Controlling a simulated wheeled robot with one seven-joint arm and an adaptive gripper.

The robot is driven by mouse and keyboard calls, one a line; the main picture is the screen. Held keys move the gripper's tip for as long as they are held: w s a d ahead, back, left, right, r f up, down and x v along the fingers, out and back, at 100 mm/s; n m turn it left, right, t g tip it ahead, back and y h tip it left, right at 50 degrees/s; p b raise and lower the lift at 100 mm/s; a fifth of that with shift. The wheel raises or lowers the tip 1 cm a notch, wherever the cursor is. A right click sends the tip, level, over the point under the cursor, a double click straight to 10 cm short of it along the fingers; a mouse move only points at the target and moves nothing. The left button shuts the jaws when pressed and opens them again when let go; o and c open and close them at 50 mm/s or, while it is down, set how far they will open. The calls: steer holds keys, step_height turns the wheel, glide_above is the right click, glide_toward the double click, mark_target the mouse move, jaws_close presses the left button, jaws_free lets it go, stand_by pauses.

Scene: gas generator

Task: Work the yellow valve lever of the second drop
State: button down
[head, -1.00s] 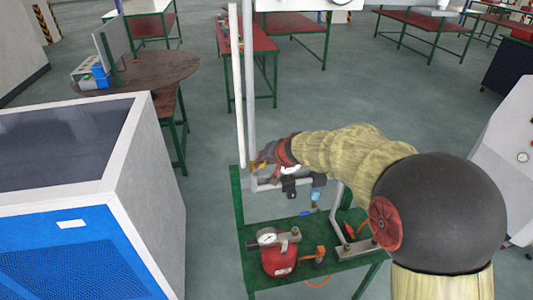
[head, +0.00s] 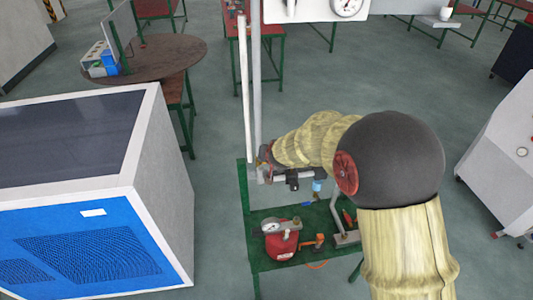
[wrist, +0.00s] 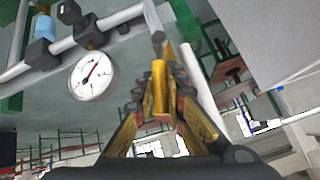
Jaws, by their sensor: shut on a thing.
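The yellow valve lever (wrist: 161,92) shows in the wrist view as a flat yellow bar on the pipework, between my fingers. My gripper (wrist: 165,100) is shut on it, with a yellow finger on each side. In the head view, my gripper (head: 265,160) is at the pipes above the green table, largely hidden by my arm. The lever is not clearly visible there. A white pipe (wrist: 202,85) runs right beside the fingers in the wrist view.
A round gauge (wrist: 93,74) and dark fittings are left of my fingers. Below, the green table (head: 262,262) carries a red unit with a gauge (head: 279,243). Tall vertical pipes (head: 244,80) rise beside my gripper. A blue-fronted cabinet (head: 95,245) stands left. Grey floor is open behind.

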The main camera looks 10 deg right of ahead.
steer(key=shift+s+f, duration=0.15)
steer(key=shift+f, duration=0.15)
steer(key=c, duration=2.2)
jaws_free()
steer(key=o, duration=0.4)
steer(key=shift+r, duration=0.2)
steer(key=shift+r, duration=0.1)
steer(key=v, duration=0.7)
steer(key=shift+r, duration=0.1)
